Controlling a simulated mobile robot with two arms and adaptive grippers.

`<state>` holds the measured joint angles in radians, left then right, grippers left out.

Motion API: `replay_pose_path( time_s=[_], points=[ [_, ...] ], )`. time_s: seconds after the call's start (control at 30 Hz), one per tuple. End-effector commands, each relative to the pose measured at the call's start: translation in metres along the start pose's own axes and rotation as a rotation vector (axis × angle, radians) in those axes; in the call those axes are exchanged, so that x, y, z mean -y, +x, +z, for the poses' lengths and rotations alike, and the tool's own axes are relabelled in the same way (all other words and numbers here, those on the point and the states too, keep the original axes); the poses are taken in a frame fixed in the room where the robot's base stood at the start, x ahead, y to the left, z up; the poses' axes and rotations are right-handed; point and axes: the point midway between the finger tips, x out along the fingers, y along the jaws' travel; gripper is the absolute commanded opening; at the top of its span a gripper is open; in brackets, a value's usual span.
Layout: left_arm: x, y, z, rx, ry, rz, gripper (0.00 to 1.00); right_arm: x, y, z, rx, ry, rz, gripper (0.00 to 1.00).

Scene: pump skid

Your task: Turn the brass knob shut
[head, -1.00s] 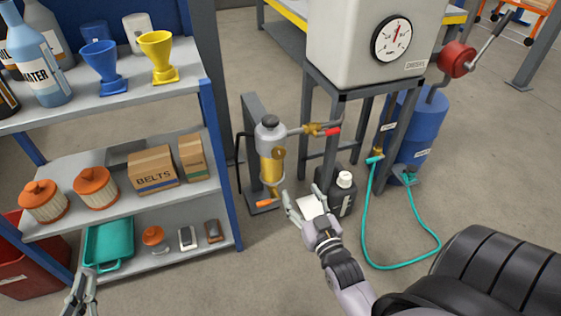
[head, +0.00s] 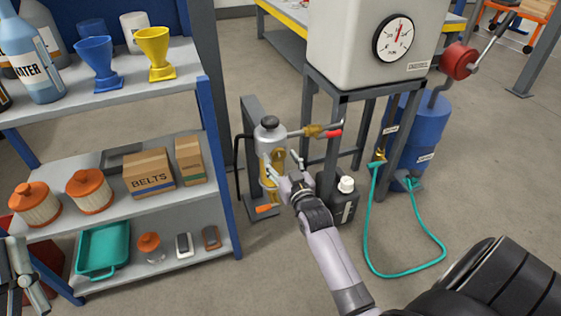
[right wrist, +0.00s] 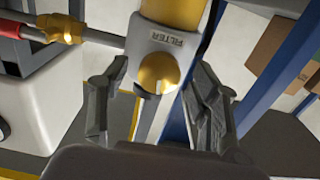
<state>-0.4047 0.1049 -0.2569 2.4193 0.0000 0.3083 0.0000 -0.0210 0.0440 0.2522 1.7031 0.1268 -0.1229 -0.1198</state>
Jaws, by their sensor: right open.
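The brass knob (right wrist: 158,72) is on the front of the filter unit (head: 270,130), just below the label FILTER, in the right wrist view. My right gripper (head: 282,162) is open in front of the unit. In the right wrist view, its two fingers lie on either side of the knob, with gaps visible beside it. In the head view the gripper covers part of the unit and the knob is hard to make out. My left gripper (head: 22,278) is at the lower left edge, in front of the shelf; its jaw opening is unclear.
A brass valve with a red handle (head: 333,133) is on the pipe to the right of the unit. An orange handle (head: 267,209) is at its bottom. A black jug (head: 344,205) stands close right. The blue shelf (head: 215,160) stands left.

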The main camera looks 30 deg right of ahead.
Motion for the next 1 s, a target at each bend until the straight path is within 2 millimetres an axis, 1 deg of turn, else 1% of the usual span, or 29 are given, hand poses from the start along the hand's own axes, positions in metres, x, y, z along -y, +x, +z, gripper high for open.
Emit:
replay_pose_path(
  time_s=[0.1, 0.2, 0.47, 1.0],
  points=[
    [-0.0011, -0.0009, -0.0080, -0.047, -0.003, 0.002, 0.00, -0.0001, 0.0065, 0.0004, 0.000, 0.000, 0.000, 0.57],
    [-0.0014, -0.0010, -0.0116, -0.065, -0.004, 0.002, 0.00, -0.0001, 0.0087, -0.0002, 0.000, 0.000, 0.000, 0.57],
    [-0.0015, -0.0009, -0.0124, -0.068, -0.004, 0.003, 0.00, -0.0001, 0.0089, -0.0003, 0.000, -0.001, 0.000, 0.56],
    [-0.0015, -0.0008, -0.0123, -0.067, -0.003, 0.003, 0.00, -0.0001, 0.0086, -0.0002, 0.000, -0.001, 0.000, 0.20]
  ],
)
